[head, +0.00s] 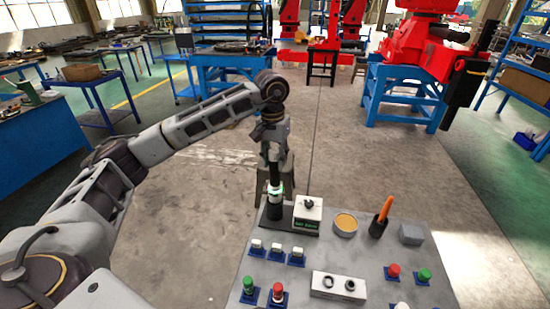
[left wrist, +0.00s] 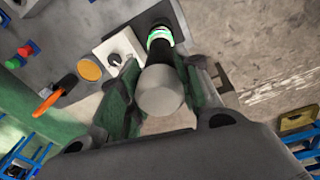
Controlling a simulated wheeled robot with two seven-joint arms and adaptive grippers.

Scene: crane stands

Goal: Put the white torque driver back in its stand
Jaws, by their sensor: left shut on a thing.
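My left gripper (head: 275,172) is shut on the torque driver (head: 274,188), at the far left corner of the grey bench. The driver has a pale body and a green ring and looks about upright. In the left wrist view my left gripper (left wrist: 160,105) has its fingers on both sides of the driver's pale round end (left wrist: 161,90). Its green ring (left wrist: 160,36) shows beyond. Below the driver is a dark upright cylinder (head: 274,211), seemingly the stand, on a dark base beside a white box with a dial (head: 308,211). Whether the driver's tip is inside it cannot be told. My right gripper is not in view.
The grey bench (head: 338,262) also holds a round tan-topped pot (head: 345,224), an orange-handled tool (head: 384,210) in a black holder, a grey block (head: 411,234), white switches, red and green buttons, and a white block with two holes (head: 338,286). Floor beyond is open.

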